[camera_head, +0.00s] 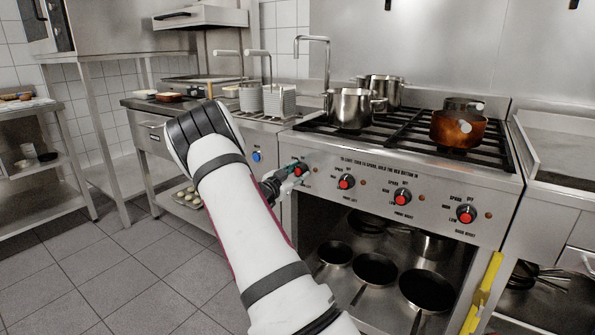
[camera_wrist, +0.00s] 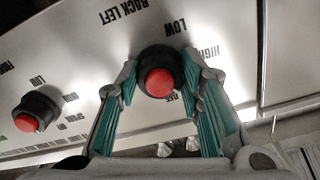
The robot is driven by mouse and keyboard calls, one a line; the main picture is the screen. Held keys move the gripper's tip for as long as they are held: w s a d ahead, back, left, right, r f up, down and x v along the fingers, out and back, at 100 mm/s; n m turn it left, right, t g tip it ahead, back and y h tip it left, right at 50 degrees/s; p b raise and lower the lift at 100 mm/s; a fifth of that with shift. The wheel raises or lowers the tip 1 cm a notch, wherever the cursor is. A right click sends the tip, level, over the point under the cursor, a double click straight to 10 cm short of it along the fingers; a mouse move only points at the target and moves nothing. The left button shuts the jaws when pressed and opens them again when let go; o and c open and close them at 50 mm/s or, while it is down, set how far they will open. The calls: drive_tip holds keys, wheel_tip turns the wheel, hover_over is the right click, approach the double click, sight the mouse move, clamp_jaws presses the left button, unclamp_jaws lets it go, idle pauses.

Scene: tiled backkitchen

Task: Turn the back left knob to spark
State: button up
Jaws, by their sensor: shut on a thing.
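The back left knob (camera_wrist: 157,77) is a dark round knob with a red button in its middle. In the wrist view it sits between the two teal-padded fingers of my gripper (camera_wrist: 159,84), which is shut on it. The BACK LEFT, LOW, HIGH and OFF labels around it show upside down. I cannot tell exactly where the knob points. In the head view my gripper (camera_head: 292,171) is at the leftmost knob of the stove panel (camera_head: 430,190), and its fingers partly hide that knob.
A neighbouring knob (camera_head: 346,181) with a red button is just right of my gripper. Two more knobs are further right. Pots (camera_head: 351,108) and a copper-coloured pan (camera_head: 458,129) stand on the burners. Pans (camera_head: 376,268) lie on the shelf below. Tiled floor (camera_head: 110,275) is clear at left.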

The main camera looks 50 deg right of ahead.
drive_tip(key=shift+f+n, duration=0.1)
drive_tip(key=shift+n, duration=0.2)
drive_tip(key=o, duration=1.2)
drive_tip(key=shift+c, duration=0.2)
drive_tip(key=shift+a, duration=0.1)
drive_tip(key=s+a, duration=0.1)
drive_tip(key=a, duration=1)
drive_tip(key=shift+a, duration=0.4)
